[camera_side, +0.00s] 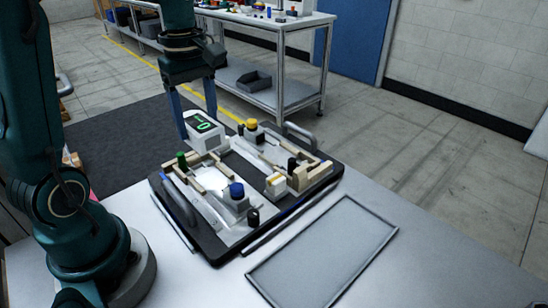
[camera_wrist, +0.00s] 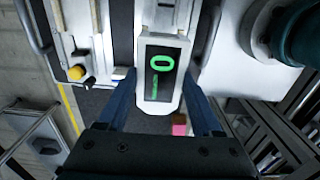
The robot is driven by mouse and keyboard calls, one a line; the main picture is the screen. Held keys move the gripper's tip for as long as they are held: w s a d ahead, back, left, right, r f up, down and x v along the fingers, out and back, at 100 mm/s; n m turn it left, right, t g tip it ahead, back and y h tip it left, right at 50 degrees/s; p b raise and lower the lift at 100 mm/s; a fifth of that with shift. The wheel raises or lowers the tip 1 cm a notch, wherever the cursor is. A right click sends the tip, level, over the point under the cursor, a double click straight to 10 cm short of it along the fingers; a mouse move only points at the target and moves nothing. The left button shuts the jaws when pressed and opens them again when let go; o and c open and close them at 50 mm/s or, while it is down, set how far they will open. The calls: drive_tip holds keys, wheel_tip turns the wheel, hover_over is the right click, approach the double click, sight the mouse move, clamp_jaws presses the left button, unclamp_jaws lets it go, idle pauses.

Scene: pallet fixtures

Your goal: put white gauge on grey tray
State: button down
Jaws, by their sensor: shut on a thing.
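The white gauge (camera_side: 205,130), a box with a dark screen and green digits, is at the far left corner of the black pallet. My gripper (camera_side: 198,127) points down with its blue fingers on either side of the gauge, shut on it. In the wrist view the gauge (camera_wrist: 162,108) sits between the fingers of my gripper (camera_wrist: 160,76). I cannot tell whether the gauge still touches the pallet. The grey tray (camera_side: 322,252) is flat, thin-rimmed and empty, on the table at front right. I do not see it in the wrist view.
The black pallet (camera_side: 214,262) carries wooden fixtures, blocks with blue (camera_side: 236,190), yellow (camera_side: 251,124) and green (camera_side: 181,158) knobs, and two raised handles. A workbench (camera_side: 285,98) stands behind.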

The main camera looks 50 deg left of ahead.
drive_tip(key=shift+r+n, duration=0.3)
drive_tip(key=shift+w+r+n, duration=0.25)
drive_tip(key=shift+n, duration=0.15)
drive_tip(key=w+d+n, duration=0.1)
drive_tip(key=w+d, duration=0.3)
drive_tip(key=m, duration=0.2)
hover_over(329, 252)
drive_tip(key=f, duration=0.9)
drive_tip(key=shift+a, duration=0.2)
drive_tip(key=shift+d+f, duration=0.15)
drive_tip(key=shift+d, duration=0.05)
drive_tip(key=shift+f, duration=1.95)
drive_tip(key=shift+f, duration=0.1)
